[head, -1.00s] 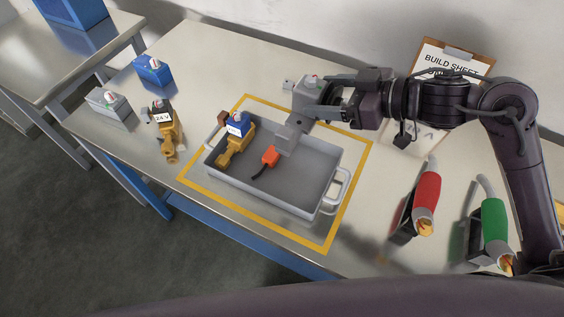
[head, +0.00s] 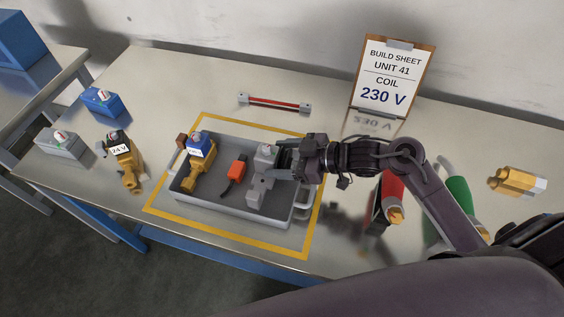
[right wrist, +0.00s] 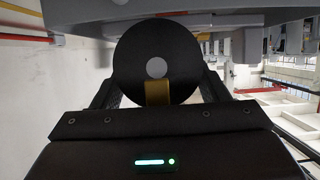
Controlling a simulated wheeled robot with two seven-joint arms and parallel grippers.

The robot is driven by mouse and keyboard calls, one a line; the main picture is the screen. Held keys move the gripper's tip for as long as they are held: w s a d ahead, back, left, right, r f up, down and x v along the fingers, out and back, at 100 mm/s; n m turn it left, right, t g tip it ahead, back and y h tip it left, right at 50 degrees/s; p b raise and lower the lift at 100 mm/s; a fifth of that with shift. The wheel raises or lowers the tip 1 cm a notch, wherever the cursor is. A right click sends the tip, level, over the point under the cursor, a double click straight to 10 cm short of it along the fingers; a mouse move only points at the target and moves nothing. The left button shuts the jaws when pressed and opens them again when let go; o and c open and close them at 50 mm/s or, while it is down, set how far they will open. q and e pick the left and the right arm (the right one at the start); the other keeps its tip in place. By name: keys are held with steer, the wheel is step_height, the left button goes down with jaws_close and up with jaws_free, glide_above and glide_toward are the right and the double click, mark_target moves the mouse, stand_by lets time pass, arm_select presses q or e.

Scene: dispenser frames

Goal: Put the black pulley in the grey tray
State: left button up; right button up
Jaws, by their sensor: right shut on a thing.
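The black pulley (right wrist: 127,65) fills the space between my right gripper's fingers in the right wrist view. It shows as a black disc with a pale centre and a brass-coloured strip below it. In the head view my right gripper (head: 283,158) is over the right part of the grey tray (head: 235,208), pointing left. A grey block-shaped unit (head: 258,190) with a small lamp on top is right at its fingertips. I cannot make out the disc there, nor whether the unit touches the tray floor. My left gripper is not in view.
The tray also holds a brass valve with a blue top (head: 200,146) and an orange part (head: 237,170). A 24 V valve (head: 126,165) and blue and grey boxes stand left. A red-handled tool (head: 391,190) and a green-handled one (head: 461,195) are right. The build sheet (head: 393,80) stands behind.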

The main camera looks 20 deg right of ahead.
steer(key=shift+f, duration=1.2)
steer(key=shift+f, duration=0.15)
steer(key=o, duration=1.5)
steer(key=shift+s+d, duration=0.2)
steer(key=shift+d, duration=0.1)
steer(key=b+v, duration=0.1)
steer(key=v, duration=0.6)
steer(key=shift+a, duration=0.15)
